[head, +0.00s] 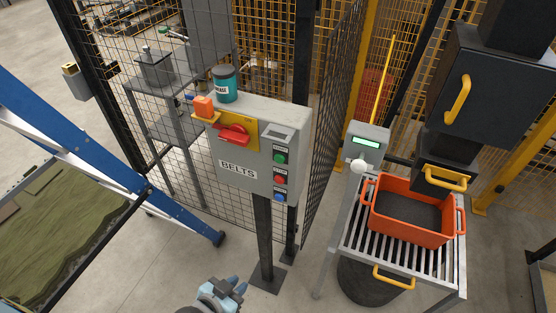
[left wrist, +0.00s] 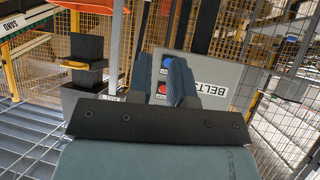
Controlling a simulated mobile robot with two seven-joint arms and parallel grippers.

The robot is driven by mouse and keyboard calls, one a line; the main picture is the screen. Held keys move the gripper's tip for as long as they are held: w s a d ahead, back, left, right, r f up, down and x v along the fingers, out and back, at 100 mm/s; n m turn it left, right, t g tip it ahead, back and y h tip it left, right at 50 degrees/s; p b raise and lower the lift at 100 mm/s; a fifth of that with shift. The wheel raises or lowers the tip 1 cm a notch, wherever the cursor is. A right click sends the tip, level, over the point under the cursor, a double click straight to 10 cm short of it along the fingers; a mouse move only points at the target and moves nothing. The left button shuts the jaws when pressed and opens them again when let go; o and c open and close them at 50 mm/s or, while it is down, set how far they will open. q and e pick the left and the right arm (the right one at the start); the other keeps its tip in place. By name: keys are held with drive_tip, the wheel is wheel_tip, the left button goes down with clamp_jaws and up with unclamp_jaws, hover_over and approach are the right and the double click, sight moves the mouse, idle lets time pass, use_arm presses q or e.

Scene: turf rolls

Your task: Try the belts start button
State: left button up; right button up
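A grey control box (head: 245,130) marked BELTS stands on a dark post in the head view. Its right strip carries a green button (head: 279,158) on top, a red button (head: 278,180) and a blue button (head: 279,197). My left gripper (head: 237,285) is at the bottom of the head view, below and apart from the box. In the left wrist view the box appears upside down beyond the fingers, which stand apart with nothing between them. The red button (left wrist: 162,88) and blue button (left wrist: 168,62) show there; the green one is hidden. My right gripper is not in view.
A grease tin (head: 224,84) stands on top. Mesh fencing is behind. An orange crate (head: 411,230) rests on a slatted stand to the right; a blue frame (head: 80,140) is left.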

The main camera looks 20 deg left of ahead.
use_arm(q)
clamp_jaws()
drive_tip(key=shift+w, duration=0.1)
idle(1.2)
